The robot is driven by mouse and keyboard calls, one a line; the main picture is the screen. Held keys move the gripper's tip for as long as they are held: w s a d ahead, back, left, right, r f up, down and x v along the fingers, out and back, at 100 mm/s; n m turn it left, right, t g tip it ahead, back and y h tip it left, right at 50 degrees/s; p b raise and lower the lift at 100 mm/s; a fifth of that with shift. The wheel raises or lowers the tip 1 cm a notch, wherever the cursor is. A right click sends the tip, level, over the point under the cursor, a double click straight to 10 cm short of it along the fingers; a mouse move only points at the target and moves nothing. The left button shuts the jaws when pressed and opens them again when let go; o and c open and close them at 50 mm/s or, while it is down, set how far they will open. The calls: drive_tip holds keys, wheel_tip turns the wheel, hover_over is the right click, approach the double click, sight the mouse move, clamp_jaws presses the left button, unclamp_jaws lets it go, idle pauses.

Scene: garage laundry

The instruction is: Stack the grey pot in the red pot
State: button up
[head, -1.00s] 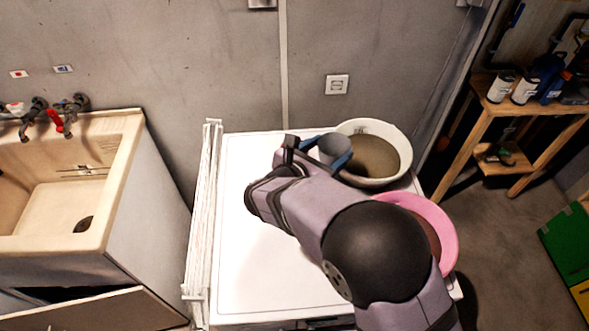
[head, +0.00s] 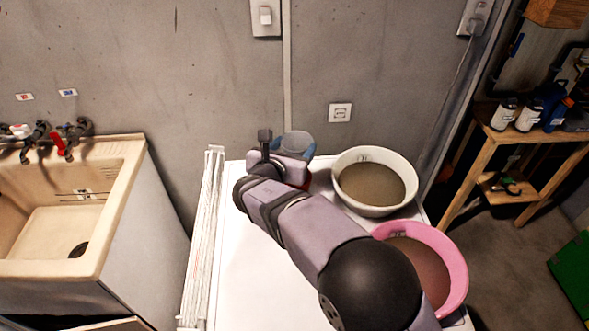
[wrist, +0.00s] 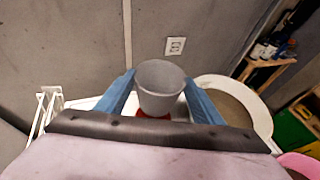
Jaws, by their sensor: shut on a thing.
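The grey pot (wrist: 160,88) sits upright between the two blue fingers of my gripper (wrist: 160,78), which is shut on it. In the head view the grey pot (head: 296,142) shows at the far end of my arm, near the back of the white top. The red pot (wrist: 152,114) shows as a small red patch just under the grey pot, and a red sliver of it (head: 305,180) shows beside my gripper in the head view. Most of the red pot is hidden. I cannot tell whether the grey pot is inside it or above it.
A white basin (head: 347,200) stands right of my gripper on the white top (head: 235,262). A pink basin (head: 452,262) is nearer, partly behind my arm. A folded white rack (head: 203,235) stands along the left edge. The sink (head: 120,190) is further left.

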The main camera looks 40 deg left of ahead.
drive_tip(key=shift+f+p, duration=0.55)
drive_tip(key=shift+f, duration=2.45)
drive_tip(key=shift+f, duration=0.1)
drive_tip(key=shift+f+b, duration=0.35)
drive_tip(key=shift+b, duration=0.1)
drive_tip(key=shift+f+b, duration=0.25)
drive_tip(key=shift+b, duration=0.05)
drive_tip(key=o, duration=1)
drive_tip(key=shift+r, duration=0.1)
